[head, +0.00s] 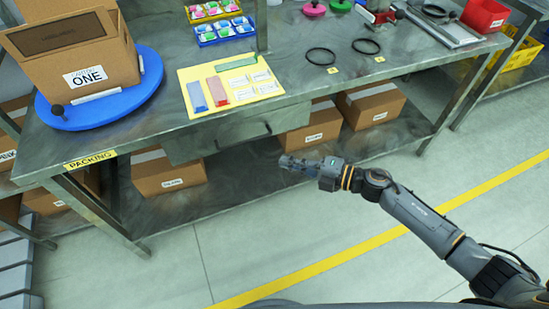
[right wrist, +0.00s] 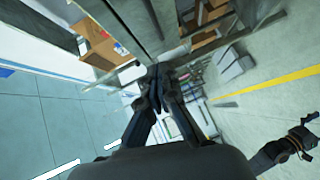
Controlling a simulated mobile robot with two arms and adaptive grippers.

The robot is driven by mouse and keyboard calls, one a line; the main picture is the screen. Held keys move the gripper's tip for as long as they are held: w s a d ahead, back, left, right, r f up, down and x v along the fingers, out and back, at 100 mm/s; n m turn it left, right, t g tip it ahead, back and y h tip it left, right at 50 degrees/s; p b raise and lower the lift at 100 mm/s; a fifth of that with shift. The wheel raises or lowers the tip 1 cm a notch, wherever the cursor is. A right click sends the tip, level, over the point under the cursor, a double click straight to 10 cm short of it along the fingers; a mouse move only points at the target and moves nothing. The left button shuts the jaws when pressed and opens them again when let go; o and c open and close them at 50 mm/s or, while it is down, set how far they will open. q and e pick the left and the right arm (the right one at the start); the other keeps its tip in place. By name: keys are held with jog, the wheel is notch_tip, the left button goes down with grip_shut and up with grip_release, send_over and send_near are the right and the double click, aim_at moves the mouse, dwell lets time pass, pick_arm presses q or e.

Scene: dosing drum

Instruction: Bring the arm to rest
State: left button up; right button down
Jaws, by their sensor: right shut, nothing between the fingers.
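My right arm (head: 425,218) comes in from the lower right of the head view and reaches out in front of the packing bench. My right gripper (head: 283,160) is shut and empty, in the air in front of the bench's lower shelf and below the worktop. In the right wrist view its dark fingers (right wrist: 157,78) meet at the tips with nothing between them. My left gripper does not show in the head view. A dark part of my other arm (right wrist: 285,147) shows at the right edge of the right wrist view, too small to tell its jaw state.
The steel bench (head: 150,112) bears a carton (head: 85,52) on a blue turntable (head: 140,98), a yellow mat (head: 200,75) with cards, and black rings (head: 321,56). Cartons (head: 170,172) stand on the lower shelf (head: 235,187). The floor (head: 250,262) with a yellow line (head: 320,265) is clear.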

jog(key=d+f+m+t+h+p, duration=0.15)
jog(key=d+f+m+h, duration=0.25)
jog(key=d+f+m, duration=0.4)
jog(key=d+f+m+t+h+p, duration=0.1)
jog(key=d+f+m+t+h, duration=0.35)
jog(key=f, duration=0.55)
jog(key=s+d+f+m+g+h, duration=0.35)
jog(key=s+f+m, duration=0.25)
jog(key=s+f, duration=0.25)
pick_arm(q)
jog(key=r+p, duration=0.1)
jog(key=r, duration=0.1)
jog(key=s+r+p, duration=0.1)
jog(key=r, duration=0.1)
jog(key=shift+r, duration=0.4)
pick_arm(e)
jog(key=s+f+m+g+h, duration=0.1)
jog(key=s+f, duration=0.4)
jog(key=s, duration=0.6)
jog(key=s+f+m+g, duration=0.4)
jog(key=s+g, duration=0.1)
jog(key=s, duration=0.6)
jog(key=s+f+m+g+h, duration=0.1)
jog(key=s+f+m+g, duration=0.2)
jog(key=s, duration=0.9)
notch_tip(320, 180, down, 3)
jog(key=shift+d+r+h, duration=0.15)
jog(key=shift+r+h, duration=0.05)
jog(key=shift+h, duration=0.1)
jog(key=shift+s, duration=0.1)
